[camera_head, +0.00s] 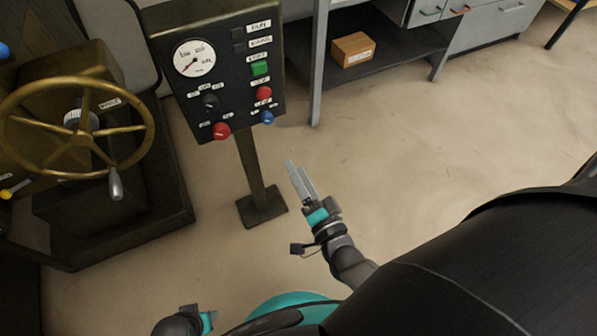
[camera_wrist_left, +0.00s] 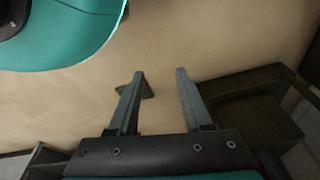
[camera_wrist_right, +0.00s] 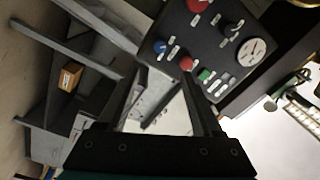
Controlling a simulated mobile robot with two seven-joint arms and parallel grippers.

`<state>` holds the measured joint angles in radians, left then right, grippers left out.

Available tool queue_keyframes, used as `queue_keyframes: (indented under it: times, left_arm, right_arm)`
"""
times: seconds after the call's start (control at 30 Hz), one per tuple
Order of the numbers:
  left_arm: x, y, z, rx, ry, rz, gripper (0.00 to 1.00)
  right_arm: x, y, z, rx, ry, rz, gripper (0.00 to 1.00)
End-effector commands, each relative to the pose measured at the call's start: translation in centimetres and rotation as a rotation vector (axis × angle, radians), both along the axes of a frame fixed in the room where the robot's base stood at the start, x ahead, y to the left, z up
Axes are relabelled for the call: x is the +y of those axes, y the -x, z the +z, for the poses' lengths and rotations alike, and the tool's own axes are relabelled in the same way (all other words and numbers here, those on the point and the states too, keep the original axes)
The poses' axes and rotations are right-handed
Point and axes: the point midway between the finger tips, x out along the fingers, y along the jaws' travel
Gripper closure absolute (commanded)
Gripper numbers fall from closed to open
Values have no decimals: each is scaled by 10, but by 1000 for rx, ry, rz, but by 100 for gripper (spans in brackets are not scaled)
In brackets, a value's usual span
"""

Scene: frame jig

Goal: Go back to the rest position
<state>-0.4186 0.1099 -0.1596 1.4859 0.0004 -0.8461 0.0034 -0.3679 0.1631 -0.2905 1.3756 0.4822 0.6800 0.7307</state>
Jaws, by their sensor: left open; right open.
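My right gripper (camera_head: 300,182) is in the middle of the head view, in front of the control panel's post and apart from it. In the right wrist view its two fingers (camera_wrist_right: 165,100) are spread with nothing between them. My left arm shows only a small part at the bottom edge of the head view. In the left wrist view the left gripper's fingers (camera_wrist_left: 159,75) are spread and empty above the floor. The control panel (camera_head: 238,90) has a gauge, a green button, and red and blue knobs, and it also shows in the right wrist view (camera_wrist_right: 215,45).
A brass handwheel (camera_head: 137,100) on a dark machine stands at the left. A grey workbench (camera_head: 318,60) with drawers is at the back, with a cardboard box (camera_head: 352,49) on its lower shelf. The tan floor (camera_head: 430,150) at the centre right is clear.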

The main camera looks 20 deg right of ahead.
Motion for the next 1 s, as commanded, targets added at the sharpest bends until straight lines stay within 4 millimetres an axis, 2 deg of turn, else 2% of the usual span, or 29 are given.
queue_keyframes:
  times: [0.37, 0.47, 0.57, 0.67, 0.7, 0.77, 0.8, 0.9, 1.0]
  left_arm:
    - [1, 0, 0, -2, -1, -1, 50]
    - [4, 4, -5, 2, -5, -2, 50]
    - [10, 13, -14, 7, -12, -3, 50]
    - [20, 26, -26, 11, -22, -5, 50]
    - [25, 33, -30, 12, -26, -5, 50]
    - [31, 42, -36, 13, -32, -5, 50]
    - [36, 49, -39, 14, -36, -6, 50]
    - [47, 65, -44, 16, -45, -6, 50]
    - [55, 78, -47, 16, -51, -5, 50]
  right_arm:
    - [0, 0, -3, 13, 14, 4, 33]
    - [1, 4, -22, 85, 92, 27, 33]
    - [0, 17, -62, 235, 256, 86, 33]
    - [-8, 45, -115, 440, 468, 183, 33]
    - [-12, 60, -136, 524, 555, 230, 33]
    - [-21, 87, -164, 650, 677, 309, 33]
    - [-28, 107, -181, 730, 754, 363, 33]
    - [-46, 157, -213, 914, 917, 508, 33]
    - [-63, 202, -231, 1057, 1033, 640, 33]
